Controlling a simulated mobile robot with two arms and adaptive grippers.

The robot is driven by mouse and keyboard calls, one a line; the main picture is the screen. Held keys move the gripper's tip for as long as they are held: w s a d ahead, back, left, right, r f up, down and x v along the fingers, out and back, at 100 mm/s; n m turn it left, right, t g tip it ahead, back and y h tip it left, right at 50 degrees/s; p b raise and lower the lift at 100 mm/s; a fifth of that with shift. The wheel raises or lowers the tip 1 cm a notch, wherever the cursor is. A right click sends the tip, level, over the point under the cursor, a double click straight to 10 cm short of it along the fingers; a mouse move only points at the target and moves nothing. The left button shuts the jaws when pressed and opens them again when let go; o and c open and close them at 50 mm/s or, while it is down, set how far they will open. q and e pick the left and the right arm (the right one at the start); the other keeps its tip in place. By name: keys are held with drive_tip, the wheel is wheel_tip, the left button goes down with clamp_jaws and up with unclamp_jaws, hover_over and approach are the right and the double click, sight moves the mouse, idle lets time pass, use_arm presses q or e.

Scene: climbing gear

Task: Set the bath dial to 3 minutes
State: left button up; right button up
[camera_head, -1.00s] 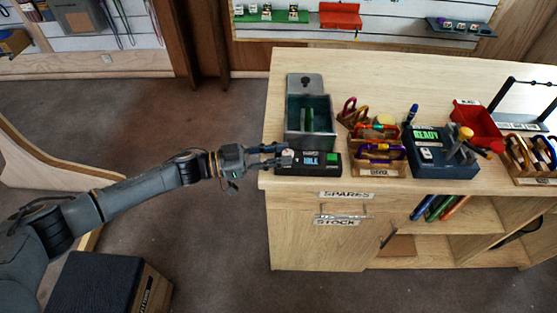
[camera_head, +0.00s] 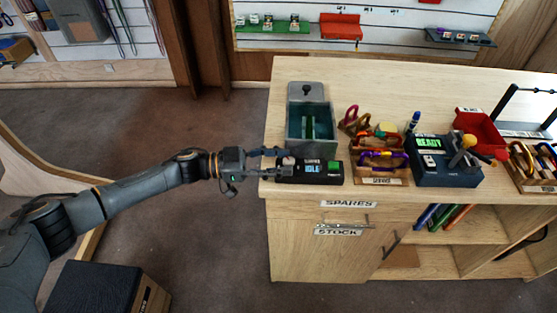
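The bath (camera_head: 308,148) is a grey open-topped tank with a teal inside, near the left end of the wooden counter. In front of it lies its black control box (camera_head: 312,181), with a lit display reading IDLE and a green button (camera_head: 335,167). A small pale dial (camera_head: 288,161) sits at the box's left end. My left gripper (camera_head: 279,162) reaches in from the left with its two fingers spread, one behind and one in front of the dial's left side. I cannot tell whether a finger touches it. The dial's setting is too small to read. My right gripper is out of view.
Wooden trays with carabiners (camera_head: 378,162) stand right of the box. Further right are a dark device (camera_head: 430,170) reading READY and a red bin (camera_head: 480,130). The counter's front edge runs just below the control box. The counter's back strip is clear.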

use_arm(q)
drive_tip(key=shift+w+a, duration=0.1)
drive_tip(key=shift+a, duration=0.6)
drive_tip(key=s+a, duration=0.1)
drive_tip(key=a, duration=0.5)
drive_tip(key=shift+a, duration=0.3)
